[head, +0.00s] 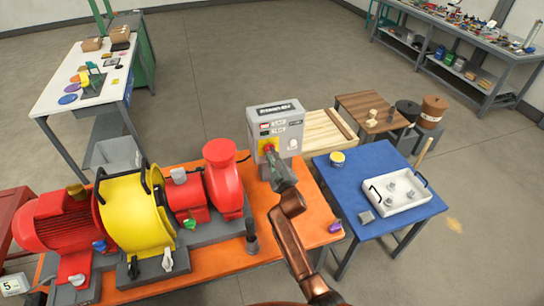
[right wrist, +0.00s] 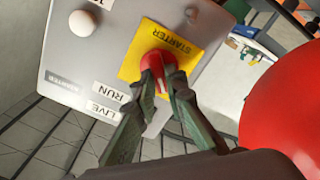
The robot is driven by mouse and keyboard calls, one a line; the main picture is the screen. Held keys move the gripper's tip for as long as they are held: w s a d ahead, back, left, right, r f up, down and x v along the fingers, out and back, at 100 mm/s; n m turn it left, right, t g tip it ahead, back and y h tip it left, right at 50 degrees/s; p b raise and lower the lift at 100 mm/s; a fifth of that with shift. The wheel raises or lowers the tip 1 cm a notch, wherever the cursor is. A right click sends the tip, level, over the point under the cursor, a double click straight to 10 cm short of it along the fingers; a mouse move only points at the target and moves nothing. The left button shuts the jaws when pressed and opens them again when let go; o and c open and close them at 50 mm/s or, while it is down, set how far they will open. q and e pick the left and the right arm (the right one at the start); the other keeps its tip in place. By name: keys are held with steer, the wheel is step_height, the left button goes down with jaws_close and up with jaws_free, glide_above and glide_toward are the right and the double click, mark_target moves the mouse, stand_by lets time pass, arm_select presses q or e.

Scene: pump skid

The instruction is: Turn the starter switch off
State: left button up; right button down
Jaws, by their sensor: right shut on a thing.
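The starter box (head: 276,122) is a grey panel standing at the back of the orange skid table in the head view. Its red starter switch knob (right wrist: 157,62) sits on a yellow plate (right wrist: 187,42) marked STARTER, seen close up in the right wrist view. My right gripper (head: 271,155) reaches up to the box front. In the right wrist view its two green-grey fingers (right wrist: 162,78) are closed on the red knob, one on each side. The fingertips hide part of the knob. My left gripper is not in view.
A red pump casing (head: 223,180) stands left of my right arm, with a yellow coupling guard (head: 133,215) and red motor (head: 62,222) beyond. A blue table (head: 385,225) with a white tray (head: 428,202) is at the right. A wooden crate (head: 318,140) is behind the box.

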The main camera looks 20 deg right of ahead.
steer(key=n, duration=0.2)
steer(key=n+b, duration=0.1)
steer(key=n, duration=0.1)
steer(key=shift+f+n, duration=0.2)
steer(key=shift+n, duration=0.2)
steer(key=shift+a+n+b, duration=0.1)
steer(key=shift+n+b, duration=0.3)
steer(key=shift+n, duration=1.9)
steer(key=shift+f, duration=0.1)
steer(key=c, duration=2)
jaws_free()
steer(key=shift+o, duration=0.2)
steer(key=shift+s, duration=0.2)
steer(key=s, duration=1.1)
steer(key=shift+s+d, duration=0.2)
steer(key=shift+s, duration=0.15)
steer(key=shift+d, duration=0.1)
